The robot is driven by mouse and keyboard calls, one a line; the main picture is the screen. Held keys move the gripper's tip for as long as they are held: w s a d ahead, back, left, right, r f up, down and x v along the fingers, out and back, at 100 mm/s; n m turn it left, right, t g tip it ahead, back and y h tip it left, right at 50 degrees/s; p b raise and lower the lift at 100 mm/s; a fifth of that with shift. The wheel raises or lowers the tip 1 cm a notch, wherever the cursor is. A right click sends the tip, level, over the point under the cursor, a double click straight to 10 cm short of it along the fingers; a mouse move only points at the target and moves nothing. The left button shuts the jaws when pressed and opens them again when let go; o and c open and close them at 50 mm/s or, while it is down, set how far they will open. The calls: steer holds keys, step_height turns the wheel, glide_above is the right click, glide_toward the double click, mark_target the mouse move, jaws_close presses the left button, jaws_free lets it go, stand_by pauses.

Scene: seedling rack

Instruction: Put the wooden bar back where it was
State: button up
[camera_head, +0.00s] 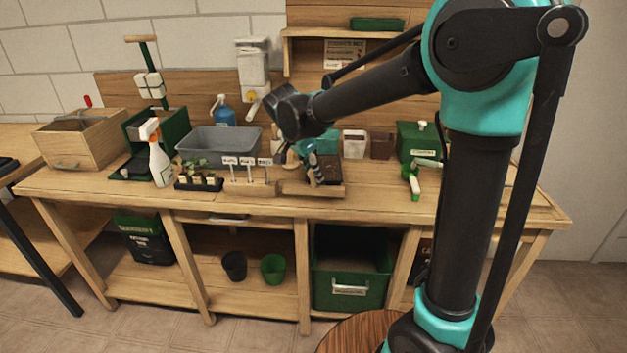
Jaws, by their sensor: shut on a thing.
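My gripper (316,178) reaches down over the middle of the workbench, with its fingers closed. The wooden bar (298,188) appears as a light wooden strip at the fingertips, lying left to right low over the bench top. The fingers and wrist cover part of it. I cannot tell whether it touches the bench or the dark soil-filled container (329,168) just behind.
A wooden block with white labels (262,188) stands close left of the gripper, beside a black seedling tray (200,184). A grey tub (215,143) and spray bottle (160,160) are further left. A green-handled tool (414,186) lies right. The bench front is mostly clear.

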steer(key=shift+f, duration=1.4)
steer(key=shift+f, duration=0.1)
steer(key=o, duration=1)
steer(key=v, duration=1.2)
steer(key=s+d+f+n+y, duration=0.1)
steer(key=s+d+f+n, duration=0.1)
steer(key=d+f, duration=0.45)
steer(key=s+d+f+n+y, duration=0.15)
steer(key=d+f, duration=0.25)
steer(key=d, duration=0.6)
steer(key=s+d+f+n, duration=0.2)
steer(key=s+d+f, duration=0.1)
steer(key=s, duration=0.1)
steer(key=s+d+f+n, duration=0.2)
steer(key=s+d+f, duration=0.2)
steer(key=s+d+f+n+t+y, duration=0.1)
steer(key=s+d+f+n, duration=0.1)
steer(key=s+d+f, duration=0.1)
steer(key=shift+s+d+f, duration=0.15)
steer(key=shift+s+f, duration=0.05)
steer(key=shift+s, duration=0.2)
steer(key=shift+s+d+f, duration=0.2)
steer(key=shift+s, duration=0.15)
